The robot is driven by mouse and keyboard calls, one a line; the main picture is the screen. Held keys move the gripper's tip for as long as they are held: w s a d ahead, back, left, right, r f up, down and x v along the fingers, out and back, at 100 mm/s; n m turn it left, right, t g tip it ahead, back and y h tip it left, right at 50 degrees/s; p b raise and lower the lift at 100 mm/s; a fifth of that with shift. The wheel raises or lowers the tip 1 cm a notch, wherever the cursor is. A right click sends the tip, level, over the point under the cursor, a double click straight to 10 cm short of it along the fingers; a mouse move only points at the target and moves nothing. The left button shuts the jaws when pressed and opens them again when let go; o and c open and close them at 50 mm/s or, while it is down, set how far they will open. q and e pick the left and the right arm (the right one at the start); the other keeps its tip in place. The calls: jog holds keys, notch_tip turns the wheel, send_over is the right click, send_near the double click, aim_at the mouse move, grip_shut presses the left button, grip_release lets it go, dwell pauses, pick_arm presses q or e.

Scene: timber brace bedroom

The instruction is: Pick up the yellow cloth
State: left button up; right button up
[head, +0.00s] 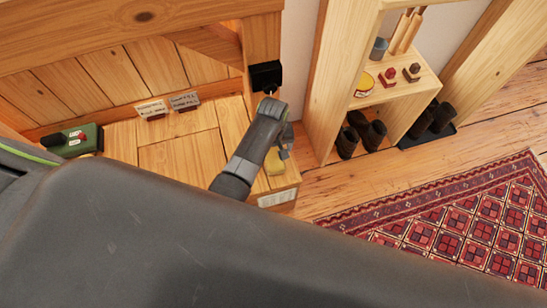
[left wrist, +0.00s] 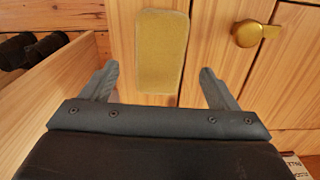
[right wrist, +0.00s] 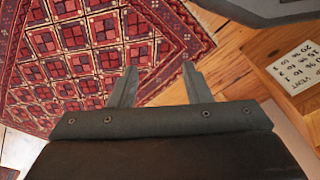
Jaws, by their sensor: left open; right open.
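The yellow cloth (left wrist: 163,50) shows in the left wrist view as a flat, upright-lying rectangle on a planked wooden surface. My left gripper (left wrist: 159,72) is open and empty, with the cloth in line between and past its fingers; I cannot tell the exact gap. In the head view my left gripper (head: 284,143) is over the right end of the wooden bench, and a yellowish patch (head: 275,161) shows beside it, mostly hidden. My right gripper (right wrist: 160,70) is open and empty, facing the floor and rug; it is not in the head view.
A brass knob (left wrist: 247,34) is right of the cloth. An open shelf (head: 397,83) with dark boots (head: 371,134) stands to the right. A red rug (head: 470,225) covers the floor.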

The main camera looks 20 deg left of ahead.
aim_at(273, 155)
pick_arm(q)
notch_tip(273, 155, down, 4)
jog(key=shift+r+b, duration=0.1)
jog(key=shift+b, duration=0.8)
jog(key=shift+f, duration=0.55)
pick_arm(e)
jog(key=shift+w+a+r+t, duration=0.15)
jog(key=shift+w+r+t, duration=0.2)
jog(key=shift+r, duration=0.2)
jog(key=shift+w+a+r+t, duration=0.15)
jog(key=shift+w+r+t, duration=0.15)
jog(key=shift+r, duration=0.25)
pick_arm(q)
jog(key=shift+c, duration=0.3)
jog(key=c, duration=1)
jog(key=shift+r, duration=0.1)
